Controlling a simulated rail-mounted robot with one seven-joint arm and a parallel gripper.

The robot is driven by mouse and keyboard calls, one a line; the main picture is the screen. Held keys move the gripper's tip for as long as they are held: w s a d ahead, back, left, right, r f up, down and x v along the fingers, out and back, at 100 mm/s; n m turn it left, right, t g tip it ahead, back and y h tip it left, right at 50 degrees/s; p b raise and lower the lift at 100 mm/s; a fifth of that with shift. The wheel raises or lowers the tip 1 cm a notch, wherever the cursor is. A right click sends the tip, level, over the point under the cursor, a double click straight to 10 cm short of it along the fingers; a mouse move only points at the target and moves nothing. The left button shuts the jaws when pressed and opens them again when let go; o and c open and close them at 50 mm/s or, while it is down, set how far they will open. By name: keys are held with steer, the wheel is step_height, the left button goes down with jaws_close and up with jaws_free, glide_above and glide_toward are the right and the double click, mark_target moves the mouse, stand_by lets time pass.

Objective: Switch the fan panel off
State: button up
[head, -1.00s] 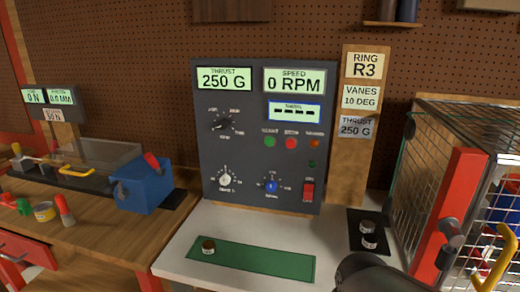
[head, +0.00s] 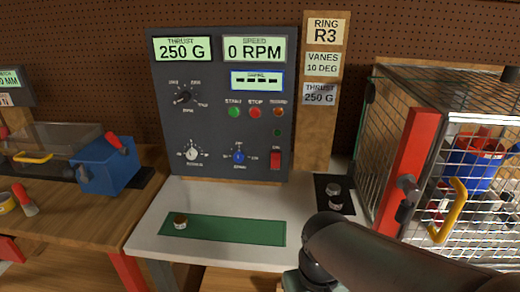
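The fan panel (head: 215,130) is a dark grey upright box at the back of the white bench. Its lit displays read THRUST 250 G (head: 182,49) and SPEED 0 RPM (head: 254,49); a smaller one shows dashes. A red rocker switch (head: 275,160) sits at its lower right; its position is too small to tell. A green button (head: 234,112), a red button (head: 254,113) and several knobs are on its face. My arm enters at the bottom right, in front of the bench. My gripper's fingers are not visible.
A wire-mesh cage (head: 450,150) with a red post (head: 408,165) and yellow handle (head: 450,212) stands at the right. A green mat (head: 240,232) lies on the white bench, with a small weight (head: 180,222) on it. A dark pad (head: 321,188) holds small weights. A blue vise-like block (head: 105,165) is left.

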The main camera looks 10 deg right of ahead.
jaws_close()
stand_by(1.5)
